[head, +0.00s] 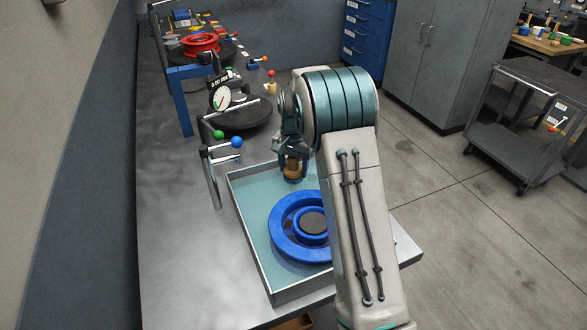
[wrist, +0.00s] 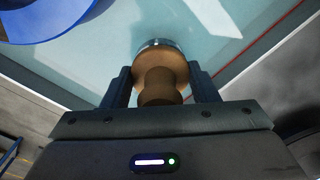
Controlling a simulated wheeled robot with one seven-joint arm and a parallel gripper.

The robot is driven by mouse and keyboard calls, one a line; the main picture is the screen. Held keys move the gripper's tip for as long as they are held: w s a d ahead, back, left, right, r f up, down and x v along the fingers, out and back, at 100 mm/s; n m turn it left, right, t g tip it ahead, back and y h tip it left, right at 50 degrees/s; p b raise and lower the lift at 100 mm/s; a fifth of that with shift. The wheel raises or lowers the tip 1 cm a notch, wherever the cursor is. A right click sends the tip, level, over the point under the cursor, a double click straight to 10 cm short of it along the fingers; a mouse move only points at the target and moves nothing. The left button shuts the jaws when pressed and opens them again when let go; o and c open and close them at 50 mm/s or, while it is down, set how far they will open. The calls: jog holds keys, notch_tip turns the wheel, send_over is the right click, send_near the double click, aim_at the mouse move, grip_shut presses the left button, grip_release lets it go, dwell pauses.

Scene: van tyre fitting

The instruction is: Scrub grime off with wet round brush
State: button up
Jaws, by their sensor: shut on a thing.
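My gripper (head: 292,162) is shut on the brown, waisted handle of the round brush (head: 292,170). In the wrist view the brush (wrist: 160,72) sits upright between the two fingers, with a pale metal rim at its far end; its bristles are hidden. It is held above the tray (head: 243,217), near the back of it. A blue wheel rim (head: 283,237) lies flat in the tray, in front of the brush and apart from it; my arm covers its right side. Part of the blue rim shows in the wrist view (wrist: 50,22). I cannot make out grime on it.
A stand with green and blue knobs (head: 222,143) rises left of the tray. A dial gauge (head: 221,97) and a red rim (head: 200,43) stand farther back on the bench. The bench's left front (head: 185,265) is clear.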

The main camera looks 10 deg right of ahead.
jog(key=shift+r+p, duration=3)
jog(key=shift+r, duration=1.75)
